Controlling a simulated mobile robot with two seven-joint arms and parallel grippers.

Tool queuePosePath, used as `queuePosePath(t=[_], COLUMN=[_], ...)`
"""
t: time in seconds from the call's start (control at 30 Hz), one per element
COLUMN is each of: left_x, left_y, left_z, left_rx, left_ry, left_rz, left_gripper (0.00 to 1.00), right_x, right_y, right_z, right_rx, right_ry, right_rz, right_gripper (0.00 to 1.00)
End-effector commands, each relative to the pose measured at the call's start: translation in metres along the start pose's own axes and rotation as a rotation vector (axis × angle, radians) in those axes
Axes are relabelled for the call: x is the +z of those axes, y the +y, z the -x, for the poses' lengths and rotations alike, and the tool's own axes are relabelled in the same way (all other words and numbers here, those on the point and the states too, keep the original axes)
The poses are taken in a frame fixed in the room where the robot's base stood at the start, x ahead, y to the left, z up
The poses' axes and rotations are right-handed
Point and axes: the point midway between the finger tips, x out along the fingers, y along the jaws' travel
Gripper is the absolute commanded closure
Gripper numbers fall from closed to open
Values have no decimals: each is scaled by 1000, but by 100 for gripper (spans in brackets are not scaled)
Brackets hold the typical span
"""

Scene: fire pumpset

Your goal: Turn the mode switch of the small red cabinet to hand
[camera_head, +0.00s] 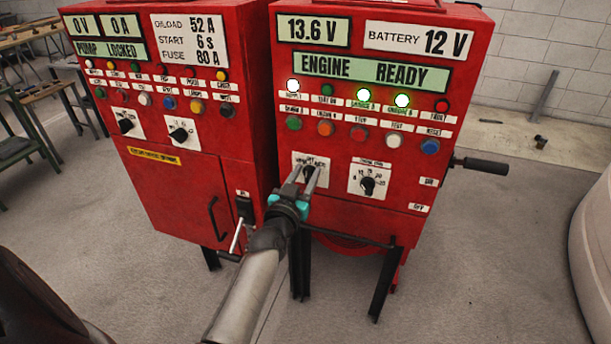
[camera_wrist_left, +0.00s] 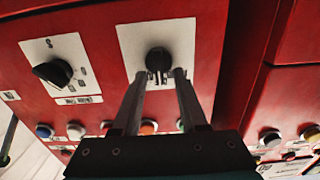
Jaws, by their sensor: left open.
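The small red cabinet (camera_head: 350,215) is the right one in the head view, with a display reading ENGINE READY. Its mode switch (camera_head: 308,171) is a black knob on a white plate, partly hidden by my left gripper (camera_head: 306,180). In the left wrist view the dark knob (camera_wrist_left: 159,60) sits on its plate (camera_wrist_left: 130,40). The two open fingers of my left gripper (camera_wrist_left: 165,75) reach up to the knob's near side, one towards each side of it. I cannot tell whether they touch it. The pointer's direction is hard to read. My right gripper is not in view.
A second knob (camera_head: 368,184) sits beside the mode switch, and rows of buttons and lamps lie above. A black handle (camera_head: 482,165) sticks out at the cabinet's right. Another red cabinet (camera_head: 180,200) stands close on the left. Concrete floor (camera_head: 480,270) is clear in front on the right.

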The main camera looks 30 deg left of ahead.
Motion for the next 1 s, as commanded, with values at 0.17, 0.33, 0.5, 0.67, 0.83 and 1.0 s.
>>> queuePosePath(t=[0.17,0.33,0.5,0.67,0.83,1.0], left_x=[0,0,0,0,0,0], left_y=[0,0,0,0,0,0], left_z=[-1,-1,-1,-1,-1,-1], left_rx=[0,0,0,0,0,0], left_ry=[-1,-1,-1,-1,-1,-1], left_rz=[0,0,0,0,0,8], left_gripper=[57,63,82,100,100,100], right_x=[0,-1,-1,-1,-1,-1], right_y=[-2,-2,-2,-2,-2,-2], right_z=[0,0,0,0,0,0], right_rx=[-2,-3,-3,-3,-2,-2], right_ry=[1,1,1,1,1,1], right_rz=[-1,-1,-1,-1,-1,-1], right_gripper=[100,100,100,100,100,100])
